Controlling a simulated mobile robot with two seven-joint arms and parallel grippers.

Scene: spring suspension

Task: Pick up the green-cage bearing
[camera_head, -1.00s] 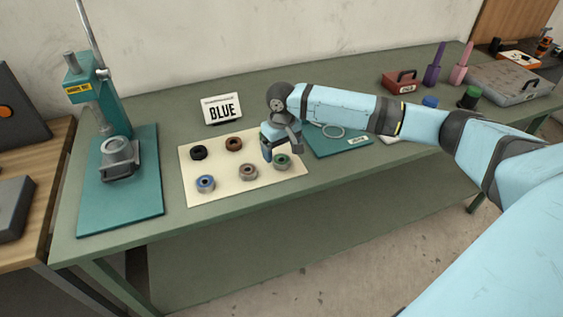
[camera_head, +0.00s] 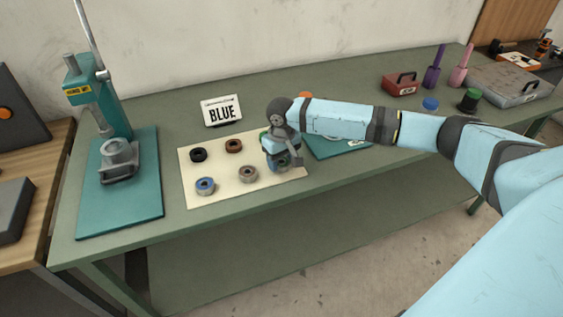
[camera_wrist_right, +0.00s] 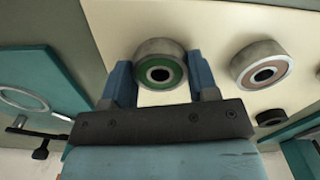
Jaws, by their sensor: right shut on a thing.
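The green-cage bearing (camera_wrist_right: 160,50) is a metal ring with a green inner band and a dark hole. In the right wrist view it sits between the two blue fingers of my right gripper (camera_wrist_right: 161,82), which is shut on it. In the head view my right gripper (camera_head: 281,163) points down at the right front part of the cream mat (camera_head: 222,169) and covers most of the bearing. I cannot tell whether the bearing still touches the mat. My left gripper is not in view.
A blue-cage bearing (camera_head: 205,191), a brownish-cage bearing (camera_head: 248,180), a black ring (camera_head: 198,154) and a brown ring (camera_head: 234,145) lie on the mat. A BLUE sign (camera_head: 222,111) stands behind. A teal press (camera_head: 118,160) is left; a teal tray (camera_head: 325,152) is right.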

